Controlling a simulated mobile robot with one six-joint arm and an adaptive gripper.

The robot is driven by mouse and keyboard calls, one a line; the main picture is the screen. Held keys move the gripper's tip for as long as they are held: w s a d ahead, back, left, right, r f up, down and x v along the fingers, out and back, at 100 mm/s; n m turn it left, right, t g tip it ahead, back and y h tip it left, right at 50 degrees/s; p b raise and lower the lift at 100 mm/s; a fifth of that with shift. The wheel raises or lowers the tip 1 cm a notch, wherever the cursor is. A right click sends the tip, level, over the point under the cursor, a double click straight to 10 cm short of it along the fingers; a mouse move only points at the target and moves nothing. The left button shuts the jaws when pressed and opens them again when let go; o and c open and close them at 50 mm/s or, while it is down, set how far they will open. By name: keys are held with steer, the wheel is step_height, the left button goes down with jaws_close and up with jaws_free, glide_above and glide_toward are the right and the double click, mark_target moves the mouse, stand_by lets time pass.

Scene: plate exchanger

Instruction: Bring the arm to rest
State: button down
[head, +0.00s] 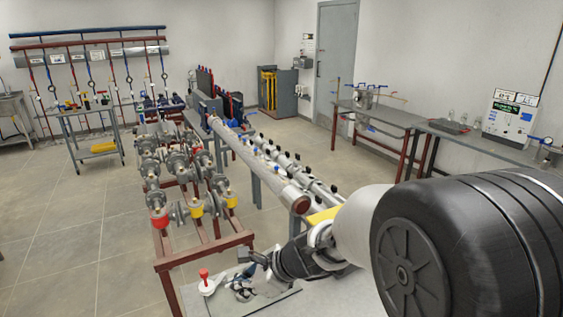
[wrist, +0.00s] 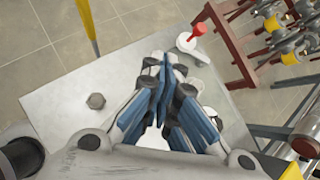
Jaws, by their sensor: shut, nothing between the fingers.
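My gripper (wrist: 165,95) shows in the wrist view with its blue-padded fingers together and nothing between them. It is above a grey metal table top (wrist: 60,95). In the head view my gripper (head: 243,284) is low in the middle, over the same table, partly hidden by my own arm. My arm reaches in from the right and its large dark joint fills the lower right of the head view.
A red-handled white part (head: 205,282) stands on the table near my gripper; a hex nut or bolt head (wrist: 96,101) lies there too. A red-framed valve rack (head: 205,255) and long pipes (head: 250,160) are close behind. Open floor (head: 60,245) lies left.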

steer(key=s+d+r+n+h, duration=0.4)
steer(key=s+d+n, duration=0.5)
steer(key=s+d, duration=0.3)
steer(key=s+d+r+n+t+h, duration=0.1)
steer(key=s+d+r+n+h, duration=0.3)
steer(key=s+d+n, duration=0.6)
steer(key=s+d+r, duration=0.1)
steer(key=d+r, duration=0.1)
steer(key=d, duration=0.1)
steer(key=shift+s+n+t, duration=0.3)
steer(key=shift+s, duration=0.1)
